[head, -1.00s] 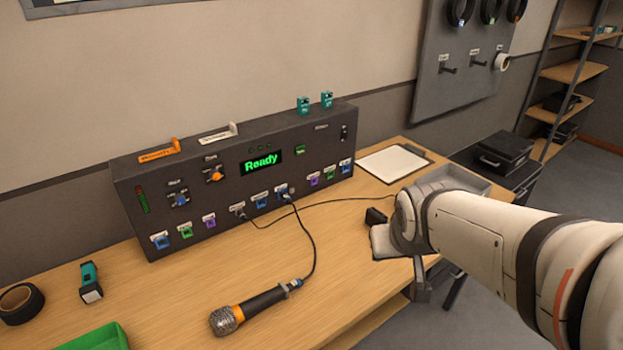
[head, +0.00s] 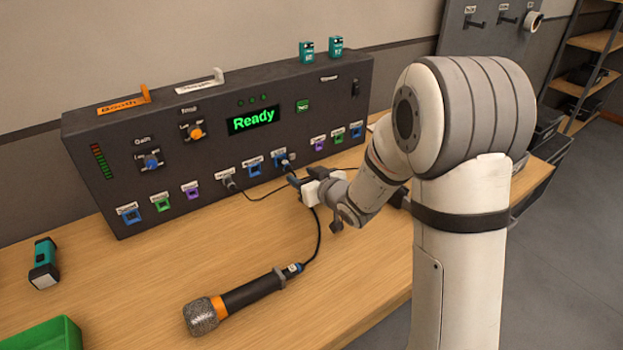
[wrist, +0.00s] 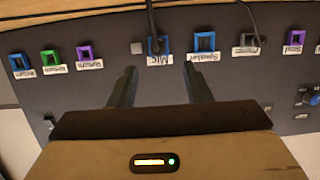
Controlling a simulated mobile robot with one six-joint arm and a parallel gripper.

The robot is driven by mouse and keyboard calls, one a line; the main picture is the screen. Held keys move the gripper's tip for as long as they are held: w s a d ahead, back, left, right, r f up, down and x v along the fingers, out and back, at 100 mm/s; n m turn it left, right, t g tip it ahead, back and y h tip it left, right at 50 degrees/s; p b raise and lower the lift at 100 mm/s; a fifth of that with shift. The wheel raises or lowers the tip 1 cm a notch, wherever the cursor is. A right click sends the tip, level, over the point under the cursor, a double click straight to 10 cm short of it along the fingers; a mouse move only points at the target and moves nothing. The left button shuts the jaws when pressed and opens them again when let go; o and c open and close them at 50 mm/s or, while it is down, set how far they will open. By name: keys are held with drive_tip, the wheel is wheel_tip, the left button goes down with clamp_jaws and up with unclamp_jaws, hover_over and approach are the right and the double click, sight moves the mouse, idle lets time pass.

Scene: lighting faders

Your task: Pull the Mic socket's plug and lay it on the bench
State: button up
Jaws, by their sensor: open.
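The Mic socket (wrist: 167,46) is a blue frame on the dark panel's front, with its label upside down in the wrist view. A dark plug (wrist: 154,43) with a black cable sits in it; the plug also shows in the head view (head: 289,164). The cable runs to the microphone (head: 252,292) on the wooden bench (head: 150,265). My gripper (wrist: 159,68) is open and empty, its two fingers pointing at the panel. In the wrist view the plug lies between the fingertip lines, just beyond the tips. In the head view my gripper (head: 298,183) partly hides the cable.
The Speaker socket (wrist: 205,42) is right beside Mic. A grey socket holds another cabled plug (head: 229,183). A teal torch (head: 44,264) and green tray (head: 45,334) are at the left. Bare bench lies between the panel and the microphone.

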sight(290, 169)
drive_tip(key=b+x, duration=0.1)
drive_tip(key=x, duration=0.6)
drive_tip(key=shift+w+f, duration=0.1)
drive_tip(key=shift+w, duration=0.2)
drive_tip(key=shift+c, duration=0.5)
clamp_jaws()
drive_tip(key=shift+s+d, duration=0.1)
drive_tip(key=shift+s, duration=0.05)
drive_tip(key=shift+s+d+b, duration=0.4)
drive_tip(key=shift+s+d, duration=0.25)
drive_tip(key=shift+s, duration=0.25)
drive_tip(key=shift+s+d+b, duration=0.35)
drive_tip(key=shift+s+d, duration=0.3)
drive_tip(key=shift+s, duration=0.25)
